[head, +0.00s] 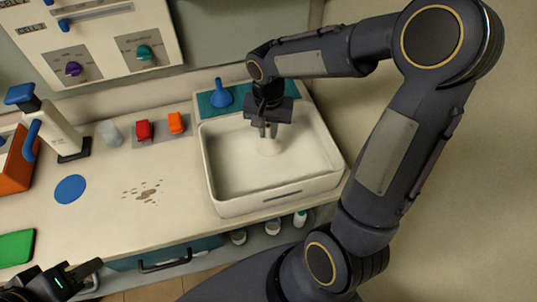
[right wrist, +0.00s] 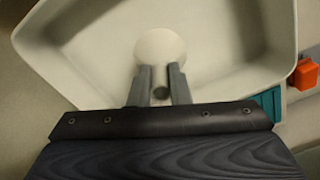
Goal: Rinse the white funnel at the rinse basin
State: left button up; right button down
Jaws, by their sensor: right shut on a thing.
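The white funnel (head: 270,147) is in the white rinse basin (head: 230,206), beneath my right gripper (head: 268,130). Its wide round cone (right wrist: 160,44) shows beyond the fingertips in the right wrist view. My right gripper (right wrist: 158,80) is shut on the funnel's narrow part, between its two grey fingers, over the basin. The basin also shows in the right wrist view (right wrist: 70,50). I cannot tell whether the funnel touches the basin floor. My left gripper (head: 75,278) is at the lower left, away from the basin; its jaw opening is unclear.
A brown spill (head: 146,193) and a blue disc (head: 70,189) lie on the counter. A control panel (head: 105,45) is above.

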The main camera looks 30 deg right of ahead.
jog(key=shift+r+p, duration=1.55)
jog(key=shift+r, duration=0.8)
jog(key=shift+r, duration=0.1)
jog(key=shift+r, duration=1.9)
jog(key=shift+s+f, duration=0.1)
